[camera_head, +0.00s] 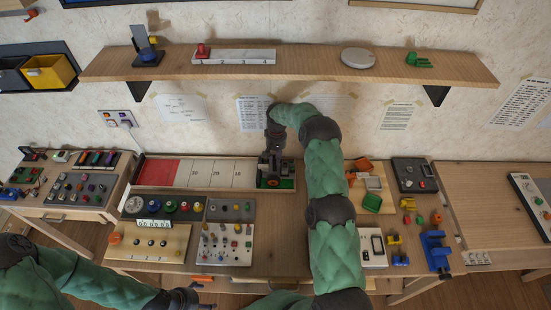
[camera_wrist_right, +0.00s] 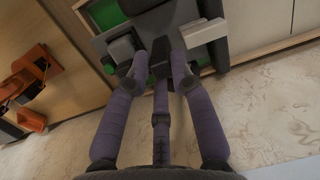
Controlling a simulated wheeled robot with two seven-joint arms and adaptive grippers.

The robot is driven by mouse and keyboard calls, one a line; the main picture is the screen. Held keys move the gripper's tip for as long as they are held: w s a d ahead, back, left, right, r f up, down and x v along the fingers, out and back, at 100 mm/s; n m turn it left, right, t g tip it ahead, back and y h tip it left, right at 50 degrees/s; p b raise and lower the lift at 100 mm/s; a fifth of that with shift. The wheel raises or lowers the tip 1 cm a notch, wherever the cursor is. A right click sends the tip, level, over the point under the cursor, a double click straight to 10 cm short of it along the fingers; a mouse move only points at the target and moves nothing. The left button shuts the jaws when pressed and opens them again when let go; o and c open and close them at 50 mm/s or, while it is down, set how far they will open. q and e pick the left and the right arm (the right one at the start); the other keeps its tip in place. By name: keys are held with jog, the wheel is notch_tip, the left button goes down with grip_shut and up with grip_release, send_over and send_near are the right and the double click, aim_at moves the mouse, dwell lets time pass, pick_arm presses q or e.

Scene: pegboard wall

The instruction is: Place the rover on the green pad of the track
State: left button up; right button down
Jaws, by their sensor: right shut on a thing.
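The track (camera_head: 207,187) is a long tray on the table, with a red section at its left end, white numbered sections in the middle and a green pad (camera_head: 287,184) at its right end. The dark grey rover (camera_head: 265,170) is at the green pad. It also shows in the right wrist view (camera_wrist_right: 160,22), with green (camera_wrist_right: 103,14) beside and under it. I cannot tell whether the rover touches the pad. My right gripper (camera_head: 271,152) is shut on the rover from above. My left gripper (camera_head: 193,294) is low at the front, away from the track.
Panels with knobs (camera_head: 228,240) stand in front of the track. A wooden shelf (camera_head: 300,70) runs above along the wall.

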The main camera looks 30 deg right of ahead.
jog(key=shift+r, duration=0.1)
jog(key=shift+s+a+f+b, duration=0.1)
jog(key=shift+s+f+b, duration=0.1)
jog(key=shift+f+b, duration=0.45)
jog(key=c, duration=1.3)
grip_release()
jog(key=shift+f, duration=0.1)
jog(key=shift+o, duration=1.2)
jog(key=shift+w+f, duration=0.1)
jog(key=shift+w, duration=0.1)
jog(key=shift+r, duration=0.35)
jog(key=shift+r+p, duration=0.55)
jog(key=shift+p, duration=0.15)
notch_tip(320, 180, up, 7)
jog(key=shift+w+d+r, duration=0.2)
jog(key=shift+w+d, duration=0.15)
jog(key=shift+d, duration=0.1)
